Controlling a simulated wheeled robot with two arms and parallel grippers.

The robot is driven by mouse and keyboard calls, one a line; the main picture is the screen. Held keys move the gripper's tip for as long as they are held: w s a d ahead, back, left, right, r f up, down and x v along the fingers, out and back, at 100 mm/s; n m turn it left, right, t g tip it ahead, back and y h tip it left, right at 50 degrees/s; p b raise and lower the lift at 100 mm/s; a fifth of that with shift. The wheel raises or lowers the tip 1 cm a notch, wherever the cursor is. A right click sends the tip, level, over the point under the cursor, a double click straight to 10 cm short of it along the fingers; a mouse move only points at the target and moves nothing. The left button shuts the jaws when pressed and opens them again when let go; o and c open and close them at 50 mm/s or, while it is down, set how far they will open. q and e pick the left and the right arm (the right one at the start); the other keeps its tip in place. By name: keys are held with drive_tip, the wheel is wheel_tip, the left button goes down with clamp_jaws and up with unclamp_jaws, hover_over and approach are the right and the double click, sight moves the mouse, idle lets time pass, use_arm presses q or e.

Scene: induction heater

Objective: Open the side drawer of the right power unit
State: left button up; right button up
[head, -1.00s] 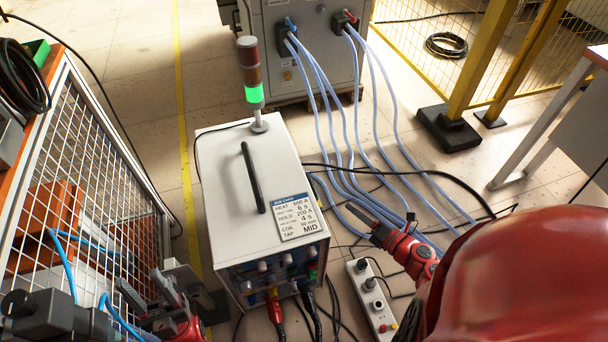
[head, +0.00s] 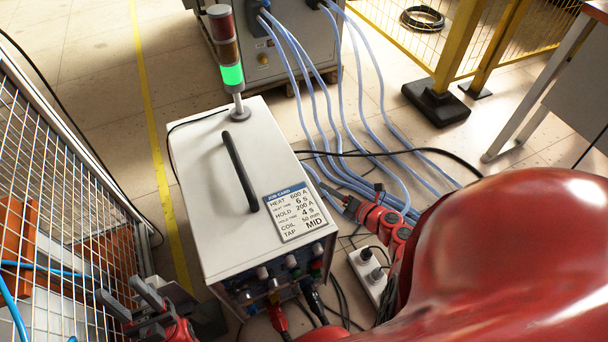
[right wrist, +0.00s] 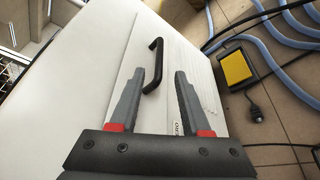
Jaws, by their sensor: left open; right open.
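The power unit (head: 193,157) is a white box with a job card and a top handle. Its right side is hidden in the head view. In the right wrist view a white side panel (right wrist: 128,72) carries a black bar handle (right wrist: 153,65) on a drawer front (right wrist: 183,75). The drawer looks closed. My right gripper (head: 340,201) is beside the unit's right side; in the right wrist view its open, empty fingers (right wrist: 158,98) point at the panel, with the handle ahead between them, apparently not held. My left gripper (head: 126,299) is open and empty at lower left.
A lit green signal tower (head: 231,75) stands on the unit. Blue hoses (head: 340,90) and black cables run along its right side. A power strip (head: 367,272) lies on the floor there. A wire-mesh cage (head: 65,190) is at left. A yellow pedal (right wrist: 236,67) shows in the right wrist view.

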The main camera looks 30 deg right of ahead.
drive_tip(key=b+x, duration=0.2)
drive_tip(key=x, duration=0.8)
drive_tip(key=shift+w, duration=0.3)
drive_tip(key=shift+w+a+f+b, duration=0.1)
drive_tip(key=shift+w+a+b, duration=0.2)
drive_tip(key=shift+w, duration=0.2)
clamp_jaws()
idle(0.4)
